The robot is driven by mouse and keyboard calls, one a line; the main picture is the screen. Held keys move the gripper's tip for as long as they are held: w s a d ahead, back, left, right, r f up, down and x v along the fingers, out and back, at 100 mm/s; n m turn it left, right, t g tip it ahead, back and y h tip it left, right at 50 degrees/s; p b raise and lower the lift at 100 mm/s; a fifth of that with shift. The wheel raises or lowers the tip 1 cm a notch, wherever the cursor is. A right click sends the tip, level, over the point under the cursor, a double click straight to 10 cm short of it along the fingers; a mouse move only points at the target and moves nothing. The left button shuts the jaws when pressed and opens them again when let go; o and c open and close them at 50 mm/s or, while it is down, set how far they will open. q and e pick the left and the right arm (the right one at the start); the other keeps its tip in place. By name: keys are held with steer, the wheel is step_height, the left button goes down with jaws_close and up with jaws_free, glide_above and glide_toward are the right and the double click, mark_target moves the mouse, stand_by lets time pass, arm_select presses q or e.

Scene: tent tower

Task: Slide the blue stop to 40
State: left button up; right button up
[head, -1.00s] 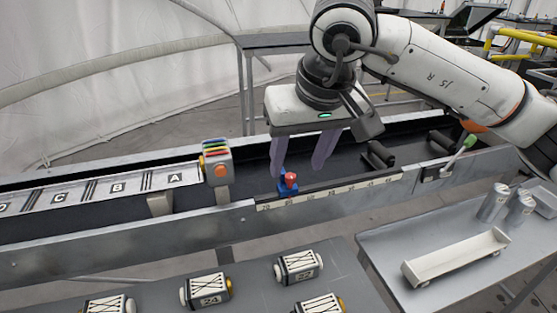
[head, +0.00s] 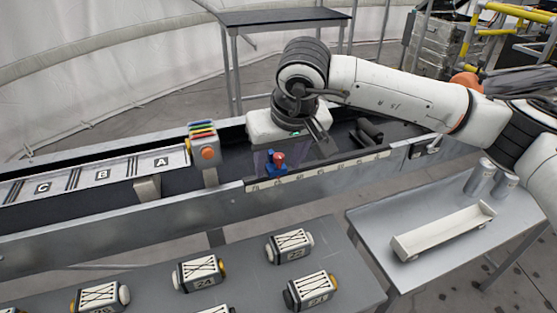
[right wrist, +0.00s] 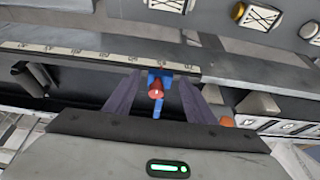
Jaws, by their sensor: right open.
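The blue stop (head: 270,171) with a red knob (head: 279,158) sits on the conveyor's front rail, near the left end of the numbered scale (head: 330,168). The small scale numbers are hard to read in the head view. My right gripper (head: 292,160) is open and low over the belt at the stop. In the right wrist view, the blue stop (right wrist: 161,74) and its red knob (right wrist: 156,91) lie between the two dark fingers of the right gripper (right wrist: 159,82), with a gap on each side. My left gripper is not in view.
A grey post with coloured plates and an orange button (head: 207,153) stands left of the stop. Black rollers (head: 368,133) lie beyond the gripper. Several labelled blocks (head: 290,246) lie on the front table. A side table holds a tray (head: 443,232) and metal cans (head: 480,177).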

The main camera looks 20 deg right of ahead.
mark_target(308, 164)
steer(key=c, duration=0.8)
jaws_close()
steer(key=d+b, duration=0.1)
steer(key=d, duration=0.6)
steer(key=shift+w+d, duration=0.15)
steer(key=shift+d, duration=0.05)
steer(key=d, duration=1.7)
steer(key=shift+w+d+r, duration=0.1)
steer(key=shift+w+d, duration=0.15)
steer(key=shift+w, duration=0.05)
steer(key=shift+d, duration=0.3)
steer(key=o, duration=0.7)
jaws_free()
steer(key=shift+d, duration=0.15)
steer(key=shift+o, duration=0.5)
